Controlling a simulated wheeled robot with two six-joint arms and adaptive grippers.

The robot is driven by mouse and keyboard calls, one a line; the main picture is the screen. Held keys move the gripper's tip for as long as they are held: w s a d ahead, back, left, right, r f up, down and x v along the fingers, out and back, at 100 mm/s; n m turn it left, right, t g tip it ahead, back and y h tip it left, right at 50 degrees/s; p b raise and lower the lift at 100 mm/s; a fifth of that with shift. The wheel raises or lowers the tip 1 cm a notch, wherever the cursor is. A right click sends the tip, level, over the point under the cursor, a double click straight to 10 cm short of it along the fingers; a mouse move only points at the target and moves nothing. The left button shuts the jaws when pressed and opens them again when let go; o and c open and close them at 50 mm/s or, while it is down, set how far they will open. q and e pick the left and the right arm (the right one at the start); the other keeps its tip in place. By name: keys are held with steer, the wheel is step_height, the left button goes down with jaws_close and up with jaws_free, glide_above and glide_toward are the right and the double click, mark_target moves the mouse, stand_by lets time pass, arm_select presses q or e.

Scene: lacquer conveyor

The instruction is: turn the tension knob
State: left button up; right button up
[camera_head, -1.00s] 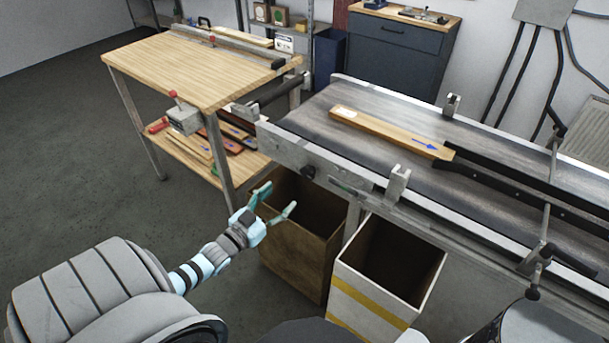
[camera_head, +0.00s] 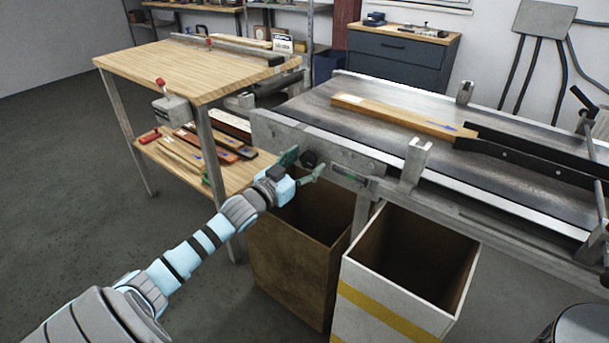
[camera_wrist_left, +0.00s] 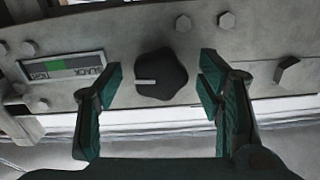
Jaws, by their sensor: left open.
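The tension knob (camera_wrist_left: 163,75) is a black lobed knob with a white pointer line, on a grey metal plate in the left wrist view. Its pointer line points left. In the head view the knob (camera_head: 309,158) is at the near end of the conveyor. My left gripper (camera_wrist_left: 160,88) is open, with one green finger on each side of the knob. A gap shows between the knob and each finger. In the head view my left gripper (camera_head: 303,164) is at the conveyor end plate. A gauge (camera_wrist_left: 62,66) with a green patch sits left of the knob. My right gripper is not visible.
The conveyor belt (camera_head: 300,103) carries a wooden strip (camera_head: 400,115) with a blue arrow. A brown bin (camera_head: 290,265) and a white bin with a yellow stripe (camera_head: 395,315) stand below the conveyor. A wooden workbench (camera_head: 180,72) is at left. Bolts (camera_wrist_left: 226,20) surround the knob.

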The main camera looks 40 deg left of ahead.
arm_select(q)
steer(key=shift+r, duration=0.1)
steer(key=c, duration=1.1)
steer(key=m, duration=0.2)
steer(key=shift+m, duration=0.4)
steer(key=shift+c, duration=0.2)
steer(key=o, duration=1.1)
steer(key=shift+o, duration=0.2)
